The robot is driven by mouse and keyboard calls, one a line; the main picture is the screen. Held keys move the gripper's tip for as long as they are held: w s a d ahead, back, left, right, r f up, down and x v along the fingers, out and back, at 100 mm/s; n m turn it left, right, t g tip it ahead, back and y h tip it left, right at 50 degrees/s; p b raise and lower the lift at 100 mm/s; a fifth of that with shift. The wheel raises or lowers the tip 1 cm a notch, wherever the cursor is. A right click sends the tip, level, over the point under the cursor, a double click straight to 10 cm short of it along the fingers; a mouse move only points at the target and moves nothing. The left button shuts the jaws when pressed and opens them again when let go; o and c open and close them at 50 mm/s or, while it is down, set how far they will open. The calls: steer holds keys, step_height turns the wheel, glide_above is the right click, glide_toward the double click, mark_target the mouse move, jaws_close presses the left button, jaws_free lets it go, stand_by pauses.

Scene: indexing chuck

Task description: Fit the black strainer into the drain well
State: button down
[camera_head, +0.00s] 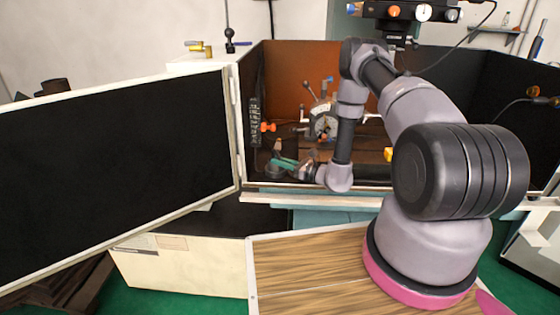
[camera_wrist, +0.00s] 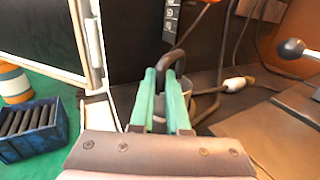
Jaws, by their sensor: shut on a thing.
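My gripper (camera_head: 284,163) has teal fingers and reaches into the left part of the machine enclosure. In the wrist view its fingertips (camera_wrist: 162,76) are shut on a black looped handle, which I take to be part of the black strainer (camera_wrist: 171,57). The strainer's body is mostly hidden behind the fingers. A grey rounded rim (camera_wrist: 205,103) shows just right of the fingers, possibly the drain well. It is partly covered, and I cannot tell whether the strainer touches it or sits in it.
The enclosure's dark left wall, with a switch strip (camera_head: 254,121), stands close to my gripper. A chuck device with levers (camera_head: 323,122) stands behind and to the right. Cables with a pale connector (camera_wrist: 238,84) lie right of the fingers. The big black door (camera_head: 110,165) is swung open left.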

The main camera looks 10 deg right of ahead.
steer(key=shift+f, duration=0.3)
steer(key=c, duration=0.8)
jaws_free()
steer(key=v, duration=1)
steer(key=shift+s+d, duration=0.25)
steer(key=shift+s, duration=0.05)
